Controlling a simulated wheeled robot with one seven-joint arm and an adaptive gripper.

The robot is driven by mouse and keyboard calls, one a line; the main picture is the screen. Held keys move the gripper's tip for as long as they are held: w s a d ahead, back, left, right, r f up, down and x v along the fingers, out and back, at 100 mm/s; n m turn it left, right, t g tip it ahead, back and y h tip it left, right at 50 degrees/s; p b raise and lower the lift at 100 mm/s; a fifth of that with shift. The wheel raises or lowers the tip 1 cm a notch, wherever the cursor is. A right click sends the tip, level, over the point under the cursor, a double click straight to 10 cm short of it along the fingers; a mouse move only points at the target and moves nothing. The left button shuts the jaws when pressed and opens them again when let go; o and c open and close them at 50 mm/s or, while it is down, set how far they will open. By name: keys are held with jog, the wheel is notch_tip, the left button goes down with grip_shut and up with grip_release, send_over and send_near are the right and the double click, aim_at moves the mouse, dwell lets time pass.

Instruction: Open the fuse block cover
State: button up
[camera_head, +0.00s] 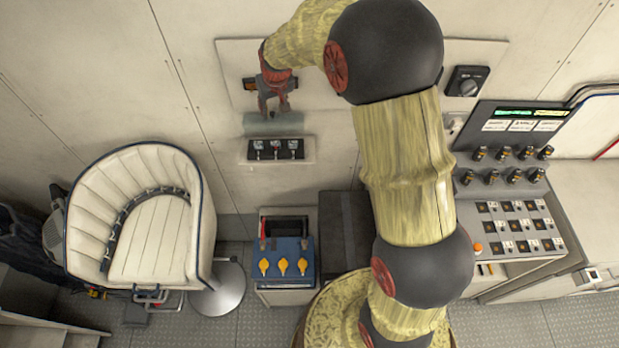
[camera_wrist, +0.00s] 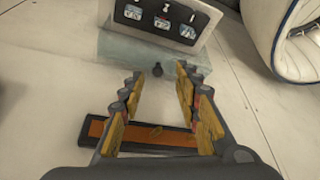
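A translucent pale blue-grey cover (camera_head: 272,125) shows on the wall, just above a white block with three black-and-white units (camera_head: 277,150). I cannot tell how far the cover is swung. My gripper (camera_head: 274,109) points down just above the cover. Contact with the knob is not clear.
An orange-and-black strip (camera_wrist: 138,134) lies on the wall behind the fingers. A white padded seat (camera_head: 150,235) is at left, a blue box with yellow caps (camera_head: 285,252) below, and a control console (camera_head: 515,215) at right. A black rotary switch (camera_head: 466,81) is on the wall.

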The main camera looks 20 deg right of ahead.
jog(key=s+b, duration=1.3)
jog(key=s, duration=1.5)
jog(key=shift+s+f+g, duration=0.2)
jog(key=shift+f+g, duration=0.1)
jog(key=shift+g, duration=0.1)
jog(key=s+f+t+b, duration=0.1)
jog(key=s+f+b, duration=0.7)
jog(key=s+b, duration=0.4)
jog(key=shift+f+t, duration=0.25)
jog(key=shift+t, duration=0.15)
dwell(1.1)
